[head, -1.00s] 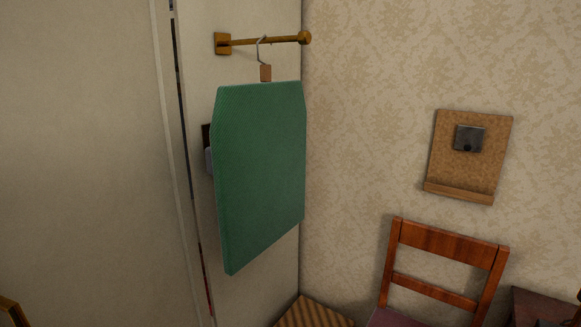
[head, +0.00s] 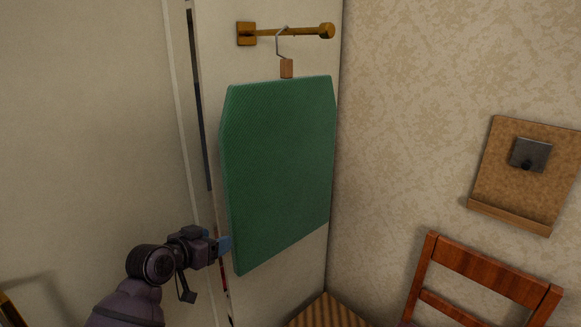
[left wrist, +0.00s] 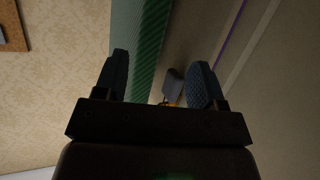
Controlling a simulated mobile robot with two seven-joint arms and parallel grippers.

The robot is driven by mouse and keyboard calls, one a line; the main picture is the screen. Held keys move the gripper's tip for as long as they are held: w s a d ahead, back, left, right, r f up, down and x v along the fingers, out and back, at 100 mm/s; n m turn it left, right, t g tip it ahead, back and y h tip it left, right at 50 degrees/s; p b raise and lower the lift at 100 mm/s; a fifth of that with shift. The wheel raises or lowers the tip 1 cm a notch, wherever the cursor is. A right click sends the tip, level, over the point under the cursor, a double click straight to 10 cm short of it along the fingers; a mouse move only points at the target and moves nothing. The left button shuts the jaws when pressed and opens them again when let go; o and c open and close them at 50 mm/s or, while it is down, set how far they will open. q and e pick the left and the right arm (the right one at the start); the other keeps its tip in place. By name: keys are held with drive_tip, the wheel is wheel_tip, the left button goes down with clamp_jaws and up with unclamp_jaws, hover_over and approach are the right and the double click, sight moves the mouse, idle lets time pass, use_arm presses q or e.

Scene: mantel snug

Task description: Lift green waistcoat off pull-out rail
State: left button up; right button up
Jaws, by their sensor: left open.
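The green waistcoat (head: 280,165) is a flat ribbed panel hanging upright by a wire hook (head: 280,42) with a small wooden block (head: 287,68) at its neck. The hook sits over the wooden pull-out rail (head: 290,32), which ends in a round knob. My left gripper (head: 224,243) is open beside the waistcoat's lower left edge, well below the rail. In the left wrist view, the waistcoat (left wrist: 150,45) shows beyond and partly between the open fingers, with the left finger overlapping it. I cannot tell whether they touch. My right gripper is not in view.
A wooden chair (head: 463,262) stands at the lower right, with a striped surface (head: 325,312) left of it. A cork board with a metal fitting (head: 520,190) is on the papered wall. A grey block (left wrist: 173,82) shows between the fingers in the wrist view.

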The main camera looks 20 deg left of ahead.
use_arm(q)
wheel_tip(320, 180, up, 16)
drive_tip(key=w+a+m+t+h+p, duration=0.2)
drive_tip(key=m+h+p, duration=0.1)
drive_tip(key=m+h, duration=0.1)
drive_tip(key=h, duration=0.2)
approach(225, 112)
drive_tip(key=w, duration=0.3)
drive_tip(key=shift+t, duration=0.3)
drive_tip(key=x, duration=0.3)
drive_tip(key=p+x, duration=0.1)
drive_tip(key=shift+w+d+f, duration=0.15)
drive_tip(key=shift+d+f, duration=0.25)
drive_tip(key=shift+w+d+r, duration=0.1)
drive_tip(key=shift+w+d, duration=0.15)
drive_tip(key=shift+w, duration=0.15)
drive_tip(key=p+x, duration=0.2)
drive_tip(key=x, duration=0.1)
drive_tip(key=shift+d+r, duration=0.1)
drive_tip(key=shift+d, duration=0.25)
drive_tip(key=shift+w+d, duration=0.15)
drive_tip(key=shift+w, duration=0.45)
drive_tip(key=shift+c, duration=0.3)
clamp_jaws()
